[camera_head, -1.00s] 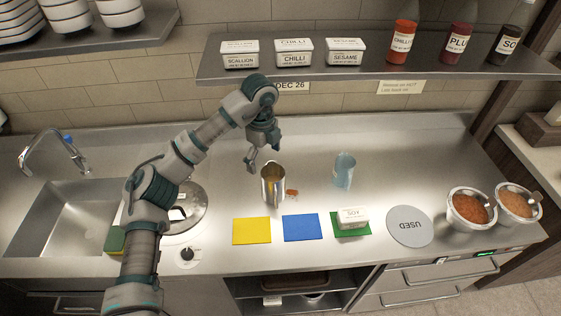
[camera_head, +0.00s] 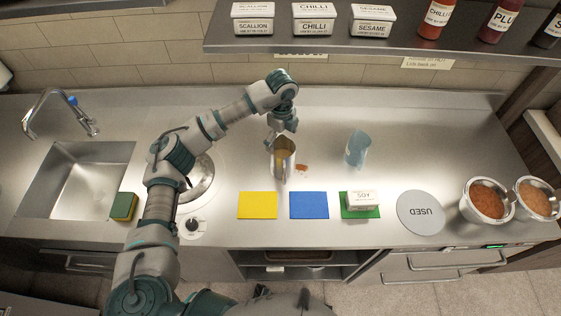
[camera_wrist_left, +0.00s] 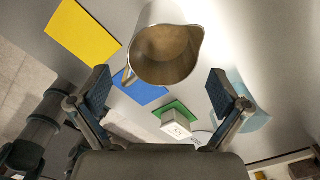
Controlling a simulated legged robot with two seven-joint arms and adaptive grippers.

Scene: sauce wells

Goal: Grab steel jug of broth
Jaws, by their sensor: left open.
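The steel jug (camera_head: 283,163) stands upright on the steel counter, behind the gap between the yellow and blue mats. Brownish broth shows inside it. My left gripper (camera_head: 280,133) is at the jug's far side, coming down from above and behind it. In the left wrist view the jug (camera_wrist_left: 166,45) appears ahead, between and beyond the two open fingers of my left gripper (camera_wrist_left: 160,90), with its spout to the right. I cannot tell whether a finger touches it. The right gripper is not in view.
A blue translucent jug (camera_head: 357,149) stands to the right. Yellow (camera_head: 258,205), blue (camera_head: 309,205) and green (camera_head: 372,212) mats lie in front, with a soy tub (camera_head: 361,200) on the green one. A grey USED disc (camera_head: 421,212) and sauce wells (camera_head: 487,200) are farther right. A shelf (camera_head: 300,47) overhangs behind.

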